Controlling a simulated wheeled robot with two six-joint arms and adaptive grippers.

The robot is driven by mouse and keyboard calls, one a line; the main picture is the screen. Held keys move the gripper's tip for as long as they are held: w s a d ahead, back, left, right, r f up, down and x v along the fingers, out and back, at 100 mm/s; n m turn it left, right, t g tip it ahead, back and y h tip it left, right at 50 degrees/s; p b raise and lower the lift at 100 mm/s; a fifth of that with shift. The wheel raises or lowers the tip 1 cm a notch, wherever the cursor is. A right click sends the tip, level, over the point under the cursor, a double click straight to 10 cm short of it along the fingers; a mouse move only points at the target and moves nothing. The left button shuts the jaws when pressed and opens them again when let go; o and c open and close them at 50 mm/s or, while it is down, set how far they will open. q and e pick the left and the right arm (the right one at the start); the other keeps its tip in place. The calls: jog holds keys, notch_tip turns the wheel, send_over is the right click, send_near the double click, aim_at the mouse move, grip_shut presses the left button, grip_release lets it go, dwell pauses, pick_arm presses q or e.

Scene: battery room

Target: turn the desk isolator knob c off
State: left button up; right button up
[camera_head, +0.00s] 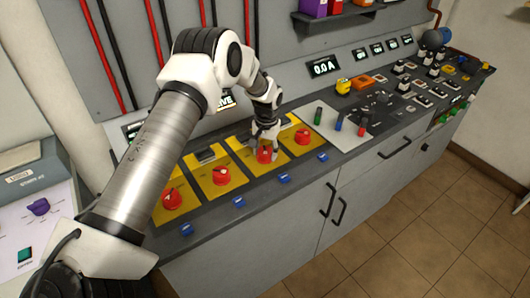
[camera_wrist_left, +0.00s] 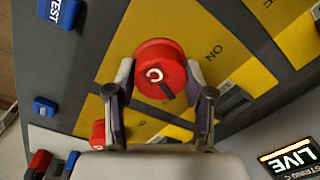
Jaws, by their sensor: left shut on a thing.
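The red isolator knob c (camera_head: 264,156) is on the third yellow panel from the left on the desk. In the left wrist view its round red cap (camera_wrist_left: 158,55), marked C, has a dark pointer mark toward the lower right, not aimed at the ON lettering (camera_wrist_left: 213,52). My left gripper (camera_head: 265,142) is over the knob from above, and its two fingers are closed on the knob's sides. A display in the wrist view (camera_wrist_left: 290,158) reads LIVE, with STRING C under it. My right gripper is not in view.
Other red knobs (camera_head: 222,175) (camera_head: 172,199) (camera_head: 303,136) sit on neighbouring yellow panels. Blue tags (camera_head: 284,179) line the desk's front edge. Coloured levers (camera_head: 339,123) stand to the right. A grey box with a purple knob (camera_head: 38,207) is at the left.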

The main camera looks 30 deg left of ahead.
aim_at(267, 151)
pick_arm(q)
jog(key=m, duration=0.4)
jog(key=shift+s+d+f+b, duration=0.1)
jog(key=shift+s+f+b, duration=0.1)
jog(key=shift+b, duration=0.15)
dwell(0.3)
jog(key=o, duration=0.9)
jog(key=shift+o, duration=1.3)
jog(key=shift+w, duration=0.25)
jog(key=shift+r, duration=0.1)
notch_tip(267, 151, up, 12)
jog(key=shift+d, duration=0.2)
